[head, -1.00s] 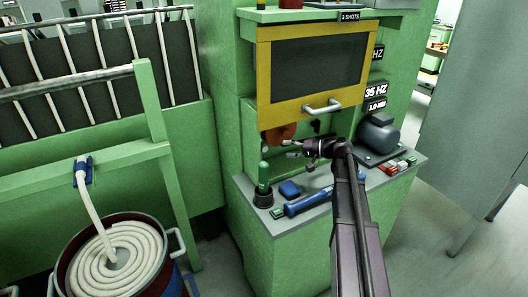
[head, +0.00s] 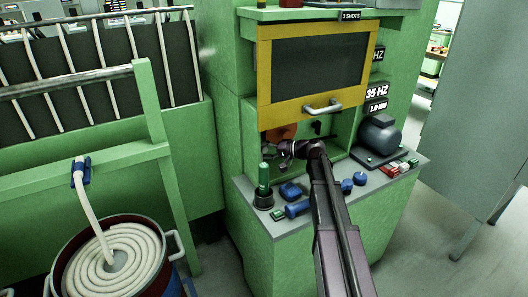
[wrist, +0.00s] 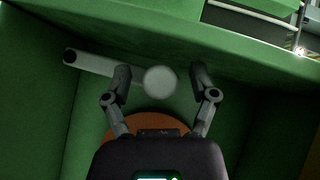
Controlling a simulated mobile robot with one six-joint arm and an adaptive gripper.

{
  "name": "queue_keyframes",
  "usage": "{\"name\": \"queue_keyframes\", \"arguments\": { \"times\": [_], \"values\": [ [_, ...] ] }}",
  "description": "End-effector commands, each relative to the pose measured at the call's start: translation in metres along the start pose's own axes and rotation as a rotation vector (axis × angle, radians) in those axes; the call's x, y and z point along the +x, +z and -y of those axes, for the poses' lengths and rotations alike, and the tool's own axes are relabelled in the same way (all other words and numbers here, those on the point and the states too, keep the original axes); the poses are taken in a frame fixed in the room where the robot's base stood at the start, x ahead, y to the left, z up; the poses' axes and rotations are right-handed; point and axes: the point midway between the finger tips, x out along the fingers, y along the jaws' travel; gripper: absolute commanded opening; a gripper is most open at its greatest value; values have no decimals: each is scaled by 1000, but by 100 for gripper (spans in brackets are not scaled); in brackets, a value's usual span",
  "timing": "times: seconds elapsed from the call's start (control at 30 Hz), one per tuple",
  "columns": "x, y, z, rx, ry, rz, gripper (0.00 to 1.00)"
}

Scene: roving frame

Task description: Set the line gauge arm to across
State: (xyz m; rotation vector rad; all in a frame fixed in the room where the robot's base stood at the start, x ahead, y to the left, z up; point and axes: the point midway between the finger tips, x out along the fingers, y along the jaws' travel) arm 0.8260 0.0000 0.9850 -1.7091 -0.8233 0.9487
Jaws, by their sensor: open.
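A pale grey bar with a round light knob (wrist: 160,80) at one end, which looks like the gauge arm, shows in the wrist view. The bar (wrist: 95,63) runs left from the knob to a dark pivot-like end. An orange disc (wrist: 150,124) lies behind it, partly hidden by my gripper. My gripper (wrist: 160,82) is open, with one finger on each side of the knob and gaps visible. In the head view my gripper (head: 283,150) reaches into the green recess below the yellow-framed window, just under the orange disc (head: 281,131). The bar is not clear there.
The yellow-framed panel (head: 264,80) with its handle (head: 322,107) hangs above the recess. On the grey ledge stand a green-topped bottle-like piece (head: 264,180), blue parts (head: 291,191) and a dark motor (head: 379,135). A coiled-hose drum (head: 110,258) stands at lower left.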

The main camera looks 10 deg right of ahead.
Motion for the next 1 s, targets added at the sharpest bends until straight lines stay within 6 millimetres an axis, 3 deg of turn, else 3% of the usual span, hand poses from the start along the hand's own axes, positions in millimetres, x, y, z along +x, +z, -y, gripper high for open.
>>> {"name": "queue_keyframes", "arguments": {
  "times": [0.1, 0.13, 0.37, 1.0],
  "values": [
    [0, 0, 0, 0, 0, 0, 75],
    [0, 0, 0, 0, 0, 0, 69],
    [0, 0, 0, 0, 0, 0, 1],
    [5, 2, 1, 17, -21, 10, 0]
  ]
}}
